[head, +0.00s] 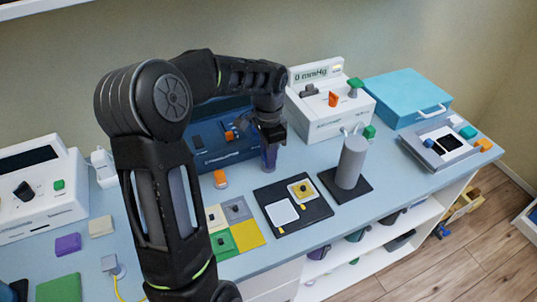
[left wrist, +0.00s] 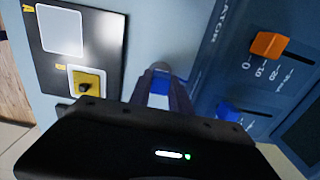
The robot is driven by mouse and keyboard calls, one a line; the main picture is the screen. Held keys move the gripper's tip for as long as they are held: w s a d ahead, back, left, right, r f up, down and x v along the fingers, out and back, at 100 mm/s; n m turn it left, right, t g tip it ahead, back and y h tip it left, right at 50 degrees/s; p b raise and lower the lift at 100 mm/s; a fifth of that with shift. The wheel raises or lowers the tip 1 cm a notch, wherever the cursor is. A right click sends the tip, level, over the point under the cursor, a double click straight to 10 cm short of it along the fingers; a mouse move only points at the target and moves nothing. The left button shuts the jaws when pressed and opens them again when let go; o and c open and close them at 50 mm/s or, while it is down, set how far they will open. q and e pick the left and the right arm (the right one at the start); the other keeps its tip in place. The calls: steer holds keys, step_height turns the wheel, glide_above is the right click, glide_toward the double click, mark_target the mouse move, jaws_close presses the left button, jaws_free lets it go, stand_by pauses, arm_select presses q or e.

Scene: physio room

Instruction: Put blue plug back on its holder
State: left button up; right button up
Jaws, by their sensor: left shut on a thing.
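My left gripper (head: 269,158) reaches down in front of the dark blue device, above the table. In the left wrist view its fingers (left wrist: 163,92) are shut on the blue plug (left wrist: 160,84), of which a small blue part shows between them. The fingers hide most of it. No holder can be made out for certain. A black board (head: 296,215) with a white square and a yellow square lies to the right of and nearer than the gripper. It also shows at the upper left of the left wrist view (left wrist: 52,72). My right gripper is not in view.
The dark blue device (head: 212,150) has an orange slider (left wrist: 268,45) and a blue slider (left wrist: 229,108). A grey cylinder (head: 351,160) stands right of the board. A white gauge box (head: 325,122) and a turquoise case (head: 404,97) stand behind. Coloured tiles (head: 247,235) lie in front.

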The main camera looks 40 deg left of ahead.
arm_select(q)
steer(key=shift+f+b, duration=0.3)
steer(key=shift+f, duration=0.2)
stand_by(0.4)
steer(key=o, duration=1.1)
steer(key=shift+c, duration=0.2)
steer(key=o, duration=0.5)
steer(key=shift+r, duration=0.1)
steer(key=shift+w+a+r+p, duration=0.1)
steer(key=shift+a+r+p, duration=0.05)
steer(key=shift+r+p, duration=2.6)
steer(key=shift+r, duration=0.75)
